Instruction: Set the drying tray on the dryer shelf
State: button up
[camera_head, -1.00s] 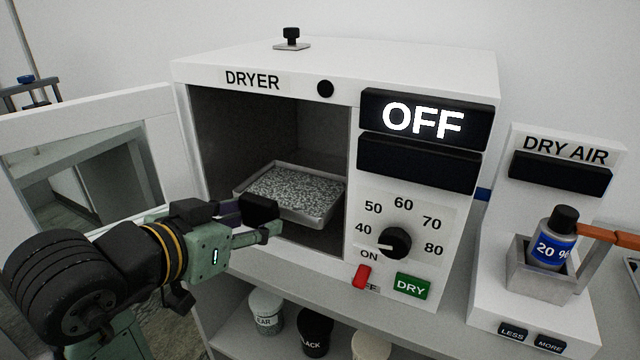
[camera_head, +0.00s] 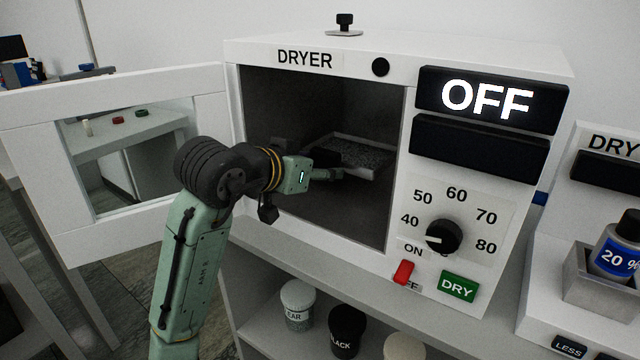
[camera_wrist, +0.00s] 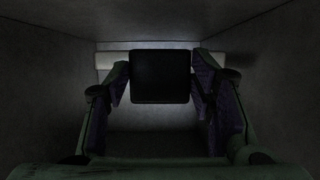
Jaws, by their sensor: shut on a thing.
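The drying tray (camera_head: 372,154) is a shallow metal tray with a speckled grey load. It is inside the open dryer (camera_head: 305,60), deep in the dark chamber, and looks about level. My gripper (camera_head: 338,165) reaches in through the doorway, shut on the tray's near side. In the wrist view, the purple finger pads stand on both sides of a dark block (camera_wrist: 160,76), with a pale strip of tray (camera_wrist: 106,60) behind it. The dryer shelf is hard to make out in the dark; I cannot tell whether the tray touches it.
The dryer door (camera_head: 25,170) stands open at the left. The control panel with the knob (camera_head: 443,237), red switch (camera_head: 403,272) and green DRY button (camera_head: 458,286) is right of the opening; the display reads OFF. Several tubs, including a black one (camera_head: 347,330), stand below.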

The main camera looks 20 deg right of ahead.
aim_at(316, 201)
jog(key=shift+f, duration=1.65)
jog(key=shift+f, duration=0.15)
jog(key=o, duration=1.4)
jog(key=shift+o, duration=0.2)
jog(key=shift+s+a+r, duration=0.1)
jog(key=shift+a+r, duration=0.05)
jog(key=shift+r, duration=0.05)
jog(key=v, duration=1.1)
jog(key=shift+s+a+r+b, duration=0.2)
jog(key=shift+r+b, duration=0.05)
jog(key=shift+b, duration=0.2)
